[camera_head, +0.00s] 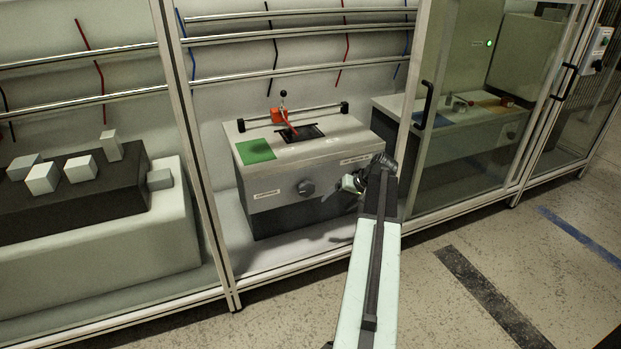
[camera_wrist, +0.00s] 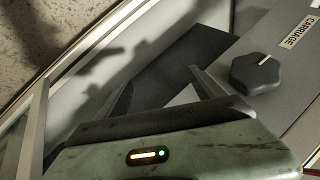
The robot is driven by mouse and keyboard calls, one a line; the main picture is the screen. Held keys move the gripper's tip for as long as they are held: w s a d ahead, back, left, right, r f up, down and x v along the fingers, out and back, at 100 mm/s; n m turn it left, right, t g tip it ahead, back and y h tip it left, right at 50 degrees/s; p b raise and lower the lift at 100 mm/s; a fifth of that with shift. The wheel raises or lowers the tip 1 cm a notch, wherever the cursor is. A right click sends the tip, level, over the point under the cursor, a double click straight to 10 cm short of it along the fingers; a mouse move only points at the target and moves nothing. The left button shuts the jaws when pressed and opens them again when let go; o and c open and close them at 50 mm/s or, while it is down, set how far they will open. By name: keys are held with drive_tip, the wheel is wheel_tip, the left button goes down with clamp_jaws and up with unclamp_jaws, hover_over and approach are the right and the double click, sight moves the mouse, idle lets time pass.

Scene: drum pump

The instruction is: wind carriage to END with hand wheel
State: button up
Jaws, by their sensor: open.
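The hand wheel, a dark faceted knob (camera_head: 306,187), sits on the front face of the grey machine (camera_head: 300,155). In the wrist view the knob (camera_wrist: 255,72) carries a white pointer line, beside a label reading CARRIAGE (camera_wrist: 299,30). The red carriage (camera_head: 279,117) with a black-tipped lever is on the machine's top, near a rail. My gripper (camera_head: 350,184) is to the right of the knob in the head view. In the wrist view its two fingers (camera_wrist: 163,90) are spread and empty, with the knob to the right of them, apart. END markings are not legible.
A green pad (camera_head: 255,151) lies on the machine's top left. A frame post (camera_head: 412,90) and a glass door with a black handle (camera_head: 424,104) stand right of my arm. Grey blocks (camera_head: 81,168) sit on a bench at left. The front opening is clear around the knob.

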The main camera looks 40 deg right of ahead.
sight(308, 188)
drive_tip(key=w+a+r+n+g+h+p, duration=0.35)
drive_tip(key=a+r+p, duration=0.65)
drive_tip(key=r+p, duration=0.45)
drive_tip(key=shift+t, duration=0.45)
drive_tip(key=b+x, duration=0.8)
drive_tip(key=shift+w+f, duration=0.1)
drive_tip(key=shift+w, duration=0.05)
drive_tip(key=c, duration=1.4)
drive_tip(key=shift+o, duration=0.2)
drive_tip(key=shift+y, duration=0.35)
